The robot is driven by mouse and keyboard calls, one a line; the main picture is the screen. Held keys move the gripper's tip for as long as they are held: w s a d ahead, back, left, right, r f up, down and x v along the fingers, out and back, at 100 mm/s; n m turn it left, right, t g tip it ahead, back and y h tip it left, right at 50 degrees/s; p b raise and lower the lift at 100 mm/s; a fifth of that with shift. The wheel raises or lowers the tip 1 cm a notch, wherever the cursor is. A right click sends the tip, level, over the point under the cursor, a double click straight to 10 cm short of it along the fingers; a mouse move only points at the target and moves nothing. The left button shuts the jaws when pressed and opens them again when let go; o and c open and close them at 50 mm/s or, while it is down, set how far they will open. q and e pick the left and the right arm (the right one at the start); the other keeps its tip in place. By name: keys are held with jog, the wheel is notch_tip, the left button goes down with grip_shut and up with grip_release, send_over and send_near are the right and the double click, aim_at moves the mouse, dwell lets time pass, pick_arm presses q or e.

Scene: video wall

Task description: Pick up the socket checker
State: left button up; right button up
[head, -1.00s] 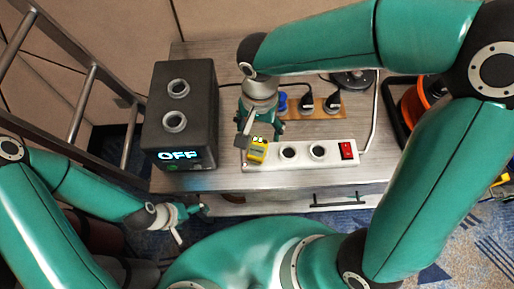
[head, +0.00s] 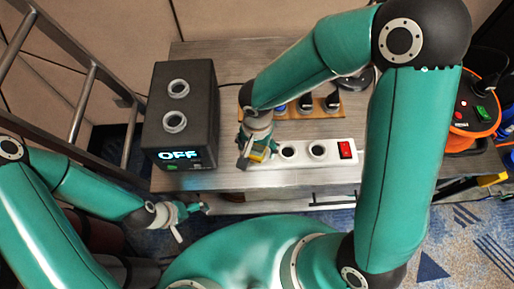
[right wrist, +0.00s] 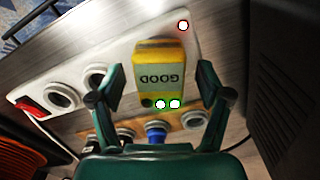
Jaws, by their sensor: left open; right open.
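The socket checker (right wrist: 160,72) is a small yellow block with a grey "GOOD" label and lit lights at one end. It sits on the white power strip (right wrist: 120,50), at the end away from the red switch. In the head view the checker (head: 258,153) is partly hidden by my right gripper (head: 256,156). In the right wrist view my right gripper (right wrist: 160,98) is open, with one finger on each side of the checker, with gaps showing. My left gripper (head: 188,212) is open and empty, low at the left, in front of the table edge.
A black box (head: 181,115) reading "OFF" stands left of the strip. A wooden board with several plugs (head: 306,102) lies behind the strip. An orange cable reel (head: 477,115) is at the right. A metal ladder (head: 80,105) stands at the left.

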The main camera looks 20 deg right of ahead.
jog(key=shift+c, duration=0.2)
jog(key=c, duration=1.3)
jog(key=shift+c, duration=0.2)
jog(key=shift+r, duration=0.1)
